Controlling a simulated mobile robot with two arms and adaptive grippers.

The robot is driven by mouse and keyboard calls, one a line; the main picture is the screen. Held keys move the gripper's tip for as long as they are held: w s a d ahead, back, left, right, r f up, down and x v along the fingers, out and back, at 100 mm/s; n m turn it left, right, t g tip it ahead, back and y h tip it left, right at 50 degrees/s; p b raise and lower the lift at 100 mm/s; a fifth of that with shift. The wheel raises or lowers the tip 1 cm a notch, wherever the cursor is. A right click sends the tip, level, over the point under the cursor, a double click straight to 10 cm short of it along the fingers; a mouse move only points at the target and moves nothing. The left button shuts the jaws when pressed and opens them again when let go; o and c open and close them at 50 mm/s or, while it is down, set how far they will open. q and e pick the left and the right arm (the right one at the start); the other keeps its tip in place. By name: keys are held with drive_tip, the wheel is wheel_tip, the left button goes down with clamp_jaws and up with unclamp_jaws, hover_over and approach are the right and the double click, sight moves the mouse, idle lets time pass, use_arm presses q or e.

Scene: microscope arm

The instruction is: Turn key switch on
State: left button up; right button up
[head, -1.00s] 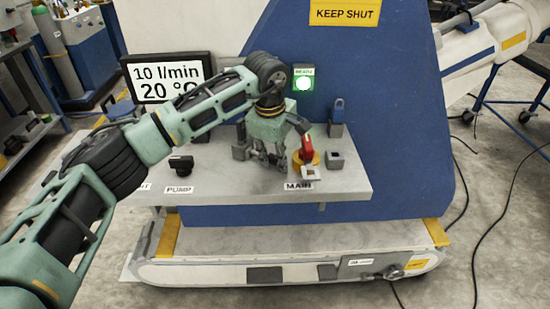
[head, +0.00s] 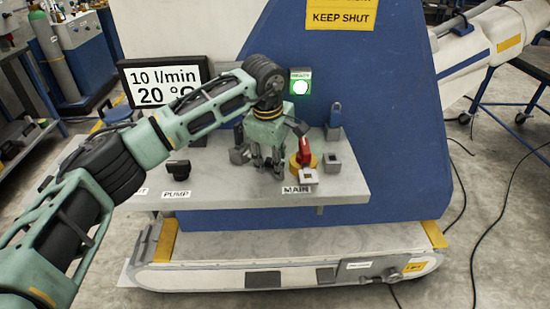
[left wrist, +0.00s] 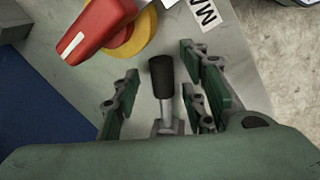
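My left gripper (head: 268,168) hangs pointing down over the grey control shelf (head: 220,190), left of the red MAIN switch (head: 304,152). In the left wrist view its fingers (left wrist: 160,102) are open and apart. A black-tipped lever on a grey base (left wrist: 162,78) stands between them in the picture, and I see no finger closed on it. The red switch handle (left wrist: 95,30) on its yellow disc shows at the upper left there. No part is labelled as a key switch. My right gripper is out of view.
A black PUMP knob (head: 178,168) is left on the shelf. A small grey block (head: 332,163) stands right of the red switch. A display (head: 165,82) and a lit green indicator (head: 300,84) are behind. The blue housing (head: 390,150) rises at the back.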

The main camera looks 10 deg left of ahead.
use_arm(q)
wheel_tip(320, 180, up, 12)
drive_tip(key=s, duration=0.2)
drive_tip(key=shift+s+a, duration=0.15)
drive_tip(key=shift+a, duration=0.2)
drive_tip(key=shift+f, duration=0.2)
